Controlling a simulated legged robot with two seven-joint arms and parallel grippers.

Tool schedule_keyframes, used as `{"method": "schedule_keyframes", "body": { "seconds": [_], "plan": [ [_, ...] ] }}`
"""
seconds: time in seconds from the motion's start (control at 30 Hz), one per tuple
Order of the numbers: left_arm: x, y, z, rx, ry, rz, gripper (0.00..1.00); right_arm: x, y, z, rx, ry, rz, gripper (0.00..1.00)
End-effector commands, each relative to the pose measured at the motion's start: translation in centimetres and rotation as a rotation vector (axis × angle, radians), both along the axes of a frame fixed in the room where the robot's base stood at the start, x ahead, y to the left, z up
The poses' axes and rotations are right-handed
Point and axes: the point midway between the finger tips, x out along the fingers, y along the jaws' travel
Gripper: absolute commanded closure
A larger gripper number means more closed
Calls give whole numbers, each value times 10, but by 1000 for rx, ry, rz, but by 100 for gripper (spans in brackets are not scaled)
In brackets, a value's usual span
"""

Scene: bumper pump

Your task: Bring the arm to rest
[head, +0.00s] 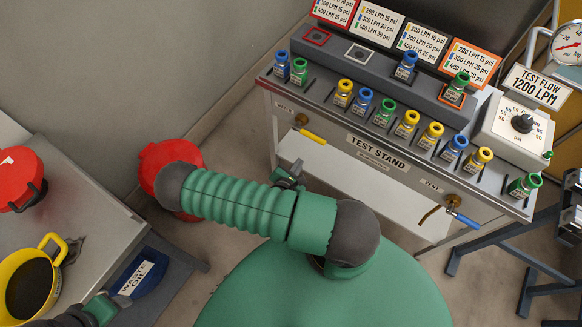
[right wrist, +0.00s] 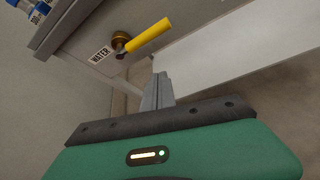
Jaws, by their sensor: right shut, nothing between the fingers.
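My right arm, green and ribbed, stretches across the middle of the head view. Its gripper (head: 297,168) shows just beyond the forearm, partly hidden by it, in front of the test stand (head: 372,148). In the right wrist view the two grey fingers (right wrist: 157,92) are together with nothing between them. They point toward the stand, below and apart from the yellow valve handle (right wrist: 149,36) marked WATER. My left gripper (head: 122,300) is at the lower left, near the blue waste oil container (head: 140,276); its fingers are too small to read.
Several small bottles with coloured caps stand on the test stand. A blue-handled valve (head: 462,218) sits at its lower right. A yellow pan (head: 32,285) and a red can (head: 20,178) are on the left bench. A red object (head: 158,160) stands by the wall.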

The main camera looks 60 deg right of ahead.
Motion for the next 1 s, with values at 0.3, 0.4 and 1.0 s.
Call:
{"method": "schedule_keyframes", "body": {
  "seconds": [0.3, 0.4, 1.0],
  "plan": [
    [0, -1, 1, -1, 0, -2, 37, -2, 0, 3, -3, 0, -1, 100],
    [0, -1, 1, -1, 0, -2, 37, -1, 3, 4, -5, 0, 0, 100],
    [0, 0, 8, 0, 0, -1, 37, 89, 193, 86, 1007, -526, -659, 100]
  ]
}}
